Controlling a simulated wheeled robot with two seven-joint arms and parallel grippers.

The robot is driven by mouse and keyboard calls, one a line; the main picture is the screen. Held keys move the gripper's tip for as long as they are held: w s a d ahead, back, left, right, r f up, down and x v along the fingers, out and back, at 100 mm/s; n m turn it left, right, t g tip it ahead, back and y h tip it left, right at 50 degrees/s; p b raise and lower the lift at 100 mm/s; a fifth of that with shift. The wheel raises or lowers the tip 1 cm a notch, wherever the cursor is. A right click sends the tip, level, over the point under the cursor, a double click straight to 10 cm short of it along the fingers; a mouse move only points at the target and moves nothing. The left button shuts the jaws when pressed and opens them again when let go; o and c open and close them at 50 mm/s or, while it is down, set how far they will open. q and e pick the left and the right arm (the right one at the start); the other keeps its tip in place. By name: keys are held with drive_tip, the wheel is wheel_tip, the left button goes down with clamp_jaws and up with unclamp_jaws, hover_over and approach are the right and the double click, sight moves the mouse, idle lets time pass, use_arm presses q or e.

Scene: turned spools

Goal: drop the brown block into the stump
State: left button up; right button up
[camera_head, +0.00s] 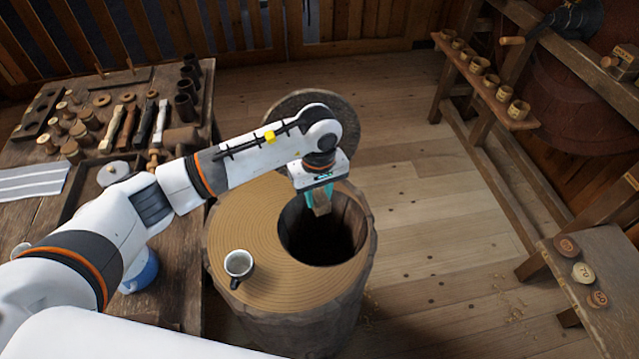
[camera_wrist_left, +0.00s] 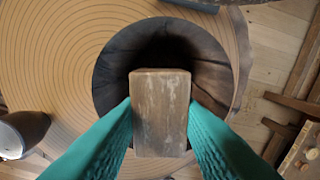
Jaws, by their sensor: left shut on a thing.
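The brown block (camera_wrist_left: 160,112) is upright between the teal fingers of my left gripper (camera_wrist_left: 160,125). My left gripper is shut on it, and both fingers touch its sides. In the head view, the left gripper (camera_head: 321,196) and the block (camera_head: 322,206) are over the dark hole of the stump (camera_head: 240,215). In the left wrist view, the stump's ringed top (camera_wrist_left: 50,60) surrounds the round hole, and the block shows against the dark opening. The hole's bottom is too dark to see. My right gripper is not in view.
A small cup (camera_head: 238,265) stands on the stump's top, left of the hole. A wooden workbench (camera_head: 190,240) with several turned pieces is at the left. A shelf (camera_head: 490,85) with several cups and a low table (camera_head: 605,260) with discs are at the right.

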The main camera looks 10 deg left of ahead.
sight(319, 195)
use_arm(q)
drive_tip(key=shift+f, duration=0.75)
drive_tip(key=shift+w+f, duration=0.2)
drive_tip(key=shift+f, duration=0.2)
drive_tip(key=shift+f+b, duration=0.3)
drive_tip(key=shift+b, duration=0.05)
drive_tip(key=o, duration=1)
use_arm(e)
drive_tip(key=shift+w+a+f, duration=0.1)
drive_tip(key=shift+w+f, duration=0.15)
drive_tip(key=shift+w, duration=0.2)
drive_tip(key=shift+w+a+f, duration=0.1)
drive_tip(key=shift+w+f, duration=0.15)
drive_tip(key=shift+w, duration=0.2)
use_arm(q)
drive_tip(key=shift+o, duration=0.2)
drive_tip(key=shift+r, duration=0.15)
wheel_tip(319, 195, up, 11)
drive_tip(key=b, duration=0.2)
drive_tip(key=shift+b, duration=0.35)
drive_tip(key=shift+r, duration=0.4)
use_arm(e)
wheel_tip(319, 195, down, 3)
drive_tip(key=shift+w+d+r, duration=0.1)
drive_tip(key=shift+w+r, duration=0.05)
